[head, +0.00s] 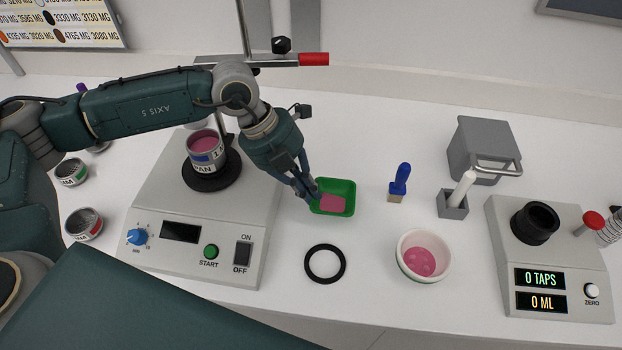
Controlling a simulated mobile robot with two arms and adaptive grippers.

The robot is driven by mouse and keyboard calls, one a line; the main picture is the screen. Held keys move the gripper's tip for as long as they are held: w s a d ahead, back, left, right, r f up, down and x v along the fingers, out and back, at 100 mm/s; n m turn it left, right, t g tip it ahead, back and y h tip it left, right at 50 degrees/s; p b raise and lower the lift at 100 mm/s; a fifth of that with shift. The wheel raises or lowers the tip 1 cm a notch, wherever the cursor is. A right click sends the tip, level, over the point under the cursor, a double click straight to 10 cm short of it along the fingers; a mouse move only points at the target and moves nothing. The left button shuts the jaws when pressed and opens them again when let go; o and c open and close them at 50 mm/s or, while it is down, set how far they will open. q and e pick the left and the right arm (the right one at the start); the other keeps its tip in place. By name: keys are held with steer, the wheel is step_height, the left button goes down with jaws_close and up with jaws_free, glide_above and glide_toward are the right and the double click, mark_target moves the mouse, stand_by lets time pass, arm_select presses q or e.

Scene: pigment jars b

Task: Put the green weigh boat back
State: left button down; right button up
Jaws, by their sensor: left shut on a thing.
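The green weigh boat (348,207) is a small square tray with pink material inside, right of the stirrer plate. My left gripper (312,194) reaches down from the upper left and is shut on the boat's left edge. The boat looks about level; I cannot tell whether it touches the table or is just above it. A black ring (325,279) lies flat on the table just in front of the boat, with bare table inside it. My right gripper is not in view.
The stirrer plate (190,264) carries a pink-filled can (206,160). A white bowl (446,250) with pink contents, a blue-handled brush (400,180), a pestle in a grey holder (455,211) and a dispenser (560,262) stand to the right. White table (370,285) is clear around the ring.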

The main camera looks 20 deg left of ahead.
arm_select(q)
steer(key=w, duration=0.3)
steer(key=shift+a+p, duration=0.25)
steer(key=shift+p, duration=0.05)
steer(key=shift+w+a+f, duration=0.1)
steer(key=shift+w, duration=0.15)
step_height(320, 180, down, 3)
steer(key=shift+s+r+p, duration=0.1)
steer(key=shift+p, duration=0.75)
steer(key=shift+f, duration=0.3)
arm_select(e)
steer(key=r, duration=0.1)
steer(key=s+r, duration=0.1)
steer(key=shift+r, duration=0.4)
arm_select(q)
steer(key=shift+f, duration=0.1)
steer(key=c, duration=2.4)
jaws_free()
steer(key=shift+f, duration=0.1)
steer(key=o, duration=0.5)
steer(key=shift+c, duration=0.2)
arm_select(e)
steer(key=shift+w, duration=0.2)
